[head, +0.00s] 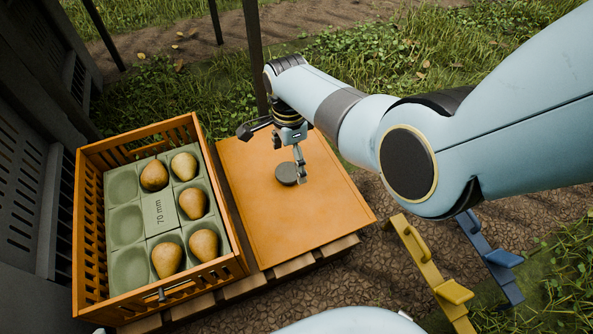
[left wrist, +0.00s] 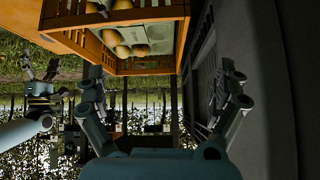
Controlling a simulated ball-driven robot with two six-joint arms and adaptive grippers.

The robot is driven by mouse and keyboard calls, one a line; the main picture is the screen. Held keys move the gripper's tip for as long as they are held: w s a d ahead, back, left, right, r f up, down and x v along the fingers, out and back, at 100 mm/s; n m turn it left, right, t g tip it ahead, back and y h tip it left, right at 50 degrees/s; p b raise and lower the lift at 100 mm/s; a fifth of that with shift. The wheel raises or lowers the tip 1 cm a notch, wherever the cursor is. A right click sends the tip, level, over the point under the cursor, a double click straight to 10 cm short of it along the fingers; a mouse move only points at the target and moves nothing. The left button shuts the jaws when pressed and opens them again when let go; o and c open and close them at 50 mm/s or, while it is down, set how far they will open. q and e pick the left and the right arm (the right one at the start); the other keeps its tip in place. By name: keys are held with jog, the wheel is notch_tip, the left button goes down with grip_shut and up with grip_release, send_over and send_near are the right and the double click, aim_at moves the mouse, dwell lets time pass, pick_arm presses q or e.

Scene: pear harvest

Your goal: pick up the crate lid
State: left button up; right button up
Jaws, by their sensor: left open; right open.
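The crate lid (head: 265,225) is a flat orange panel lying on wooden slats, right of the crate. It has a round dark knob (head: 288,173) in its upper part. My right gripper (head: 272,155) is open above the lid, one finger beside or over the knob; I cannot tell whether it touches. My left gripper (left wrist: 163,80) is open and empty in the left wrist view and out of the head view. My right gripper also shows in the left wrist view (left wrist: 42,88).
An orange slatted crate (head: 190,287) holds a green tray (head: 128,267) marked 70 mm, with several pears (head: 193,203) and some empty hollows. Dark panels (head: 30,150) stand at the left. A yellow piece (head: 428,268) and a blue piece (head: 487,256) lie at the right. A dark post (head: 254,55) rises behind the lid.

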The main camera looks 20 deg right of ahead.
aim_at(288, 171)
jog(key=w+b, duration=0.1)
jog(key=w+f+b, duration=0.1)
jog(key=shift+w+a+f+t, duration=0.1)
jog(key=shift+w+f+t, duration=0.05)
jog(key=shift+w+t, duration=0.15)
notch_tip(288, 171, down, 2)
jog(key=shift+f+b, duration=0.25)
jog(key=shift+b, duration=0.65)
pick_arm(q)
jog(key=w+d+r+m+t+h+b, duration=0.2)
jog(key=w+r+t, duration=0.7)
jog(key=r+t, duration=0.4)
pick_arm(e)
notch_tip(288, 171, down, 3)
jog(key=shift+r, duration=0.15)
notch_tip(288, 171, down, 2)
jog(key=shift+f+b, duration=0.25)
jog(key=shift+b, duration=0.9)
pick_arm(q)
notch_tip(288, 171, up, 14)
jog(key=s+d+m+t+h, duration=0.1)
jog(key=d+m+t+h, duration=0.1)
jog(key=m+t+h, duration=0.1)
jog(key=shift+s+t+h, duration=0.2)
jog(key=shift+t+h, duration=0.7)
jog(key=shift+h, duration=0.2)
pick_arm(e)
jog(key=shift+w, duration=0.1)
jog(key=c, duration=1.5)
